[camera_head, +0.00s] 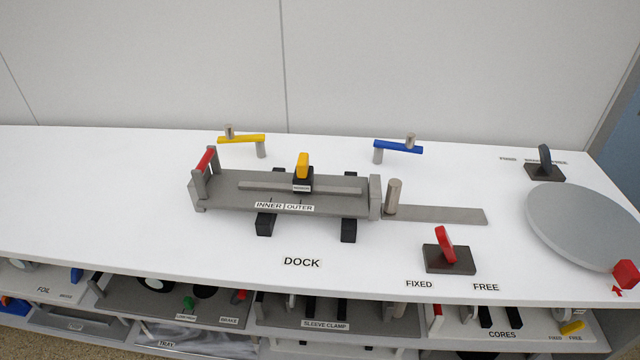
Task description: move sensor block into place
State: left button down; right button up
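The sensor block (302,184) is a small dark block with a yellow upright handle (302,164) and a small label. It sits on the raised rail (345,189) of a grey dock fixture (225,190), near the middle. Labels INNER and OUTER (284,207) are on the fixture's front, with short marks above them. The block stands above the OUTER label, slightly right of the line between the two. Neither of my grippers is in view, and nothing touches the block.
A yellow arm (241,139) and a blue arm (398,147) stand behind the fixture. A red-handled switch (445,245), a grey disc (580,225) and a dark-handled switch (545,165) are at right. Shelves with parts lie below. The table's left side is clear.

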aim_at(303, 176)
jog(key=l+u, duration=0.3)
jog(key=l, duration=1)
jog(key=l+u, duration=0.25)
jog(key=l, duration=1)
